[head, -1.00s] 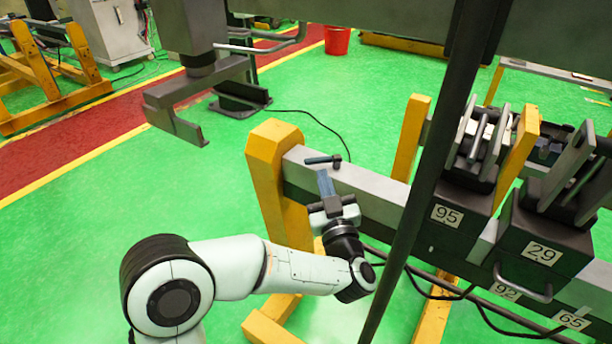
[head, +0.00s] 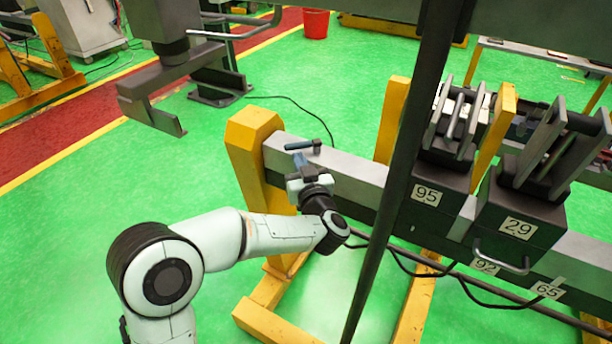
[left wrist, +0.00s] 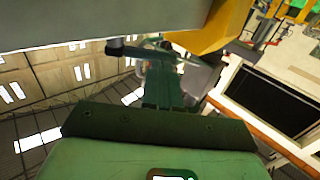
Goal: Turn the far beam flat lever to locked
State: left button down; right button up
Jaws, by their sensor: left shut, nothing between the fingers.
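A small dark flat lever (head: 302,146) lies across the top of the grey beam (head: 345,171), near its left end beside the yellow post. My right gripper is not in view.
A dark upright bar (head: 403,190) crosses the view right of my left arm. Black boxes marked 95 (head: 424,212) and 29 (head: 515,240) hang on the beam farther right. A black cable runs below them. The green floor left of the yellow post (head: 252,150) is clear.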

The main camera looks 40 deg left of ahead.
aim_at(288, 144)
pick_arm(q)
jog(key=shift+x, duration=1.15)
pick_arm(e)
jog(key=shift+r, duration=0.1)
pick_arm(q)
jog(key=shift+a, duration=0.1)
